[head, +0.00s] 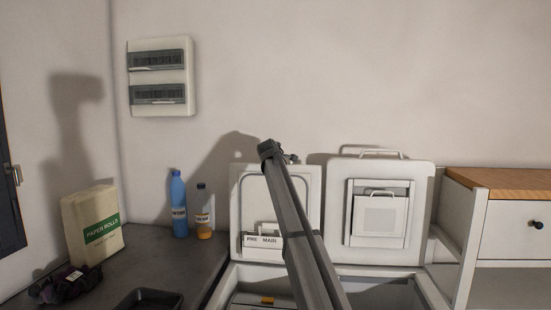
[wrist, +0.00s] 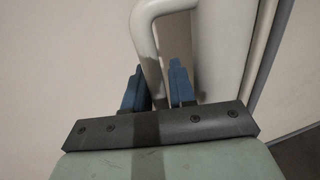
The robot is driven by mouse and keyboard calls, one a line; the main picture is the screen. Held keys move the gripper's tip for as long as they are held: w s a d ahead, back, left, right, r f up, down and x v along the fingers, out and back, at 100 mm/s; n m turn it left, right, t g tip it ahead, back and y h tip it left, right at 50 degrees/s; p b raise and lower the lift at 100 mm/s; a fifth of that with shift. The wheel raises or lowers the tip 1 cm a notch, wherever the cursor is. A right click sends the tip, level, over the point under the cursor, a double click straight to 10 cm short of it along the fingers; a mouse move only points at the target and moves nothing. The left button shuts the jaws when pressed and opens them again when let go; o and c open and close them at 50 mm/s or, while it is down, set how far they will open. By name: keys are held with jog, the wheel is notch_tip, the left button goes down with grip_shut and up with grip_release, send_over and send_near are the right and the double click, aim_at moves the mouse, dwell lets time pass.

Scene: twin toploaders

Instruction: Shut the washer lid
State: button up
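The washer lid (head: 311,200) stands upright at the back of the left toploader, with a drawer marked PRE and MAIN (head: 263,240) low on its inner face. My arm crosses in front of it and hides much of its middle and right part. My gripper (head: 283,157) is at the lid's top edge. The fingertips' contact is partly hidden. The washer tub (head: 240,285) is open below.
A second toploader's lid (head: 425,200) stands upright on the right, with a handle on top. A wooden-topped cabinet (head: 508,230) stands at right.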

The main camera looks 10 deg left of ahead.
jog(key=shift+c, duration=0.2)
grip_shut()
jog(key=shift+s, duration=0.1)
jog(key=s+f+t, duration=0.2)
jog(key=s, duration=1.1)
jog(key=s+f+t, duration=0.2)
jog(key=s, duration=1.2)
jog(key=shift+f, duration=0.35)
jog(key=shift+a, duration=0.1)
